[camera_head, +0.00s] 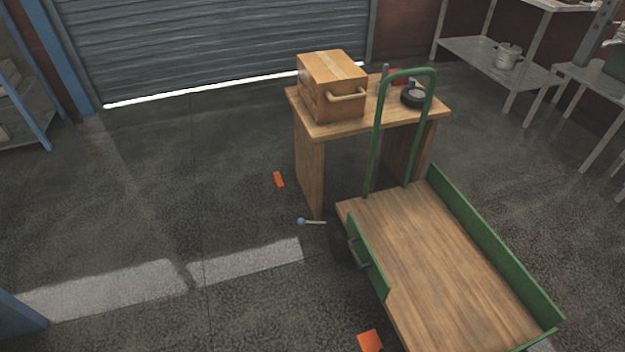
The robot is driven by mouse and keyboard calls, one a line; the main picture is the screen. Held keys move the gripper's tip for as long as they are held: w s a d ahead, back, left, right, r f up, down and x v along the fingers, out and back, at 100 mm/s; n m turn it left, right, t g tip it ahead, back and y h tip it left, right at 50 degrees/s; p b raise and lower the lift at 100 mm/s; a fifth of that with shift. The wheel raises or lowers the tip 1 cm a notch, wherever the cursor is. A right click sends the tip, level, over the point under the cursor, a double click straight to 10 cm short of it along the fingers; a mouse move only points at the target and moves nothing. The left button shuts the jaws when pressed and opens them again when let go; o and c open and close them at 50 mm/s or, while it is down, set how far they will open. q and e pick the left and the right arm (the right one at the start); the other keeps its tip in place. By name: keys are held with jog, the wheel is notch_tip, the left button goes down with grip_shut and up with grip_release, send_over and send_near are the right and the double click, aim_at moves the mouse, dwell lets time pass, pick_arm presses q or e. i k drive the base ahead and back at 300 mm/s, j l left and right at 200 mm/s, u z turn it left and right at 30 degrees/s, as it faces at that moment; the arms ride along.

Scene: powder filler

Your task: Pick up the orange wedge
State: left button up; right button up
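A small orange wedge (279,180) lies on the dark floor, left of the wooden table's front leg. A second orange piece (370,341) lies on the floor at the bottom edge, beside the green cart, partly cut off by the frame. A bit of red-orange (396,76) also shows on the table behind the cart handle; its shape is mostly hidden. Neither of my grippers is in view.
A green cart (450,270) with a wooden deck stands in front of the wooden table (345,130). The table bears a box (333,84) and a black roll (413,97). A blue-ended rod (302,221) lies on the floor. Floor at left is clear.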

aim_at(279, 180)
jog(key=i+j+z, duration=0.2)
jog(key=j+z, duration=0.15)
jog(key=i+j+z, duration=0.3)
jog(key=j+z, duration=0.35)
jog(key=j, duration=0.15)
jog(key=j+z, duration=0.35)
jog(key=i+j, duration=0.05)
jog(key=j, duration=0.05)
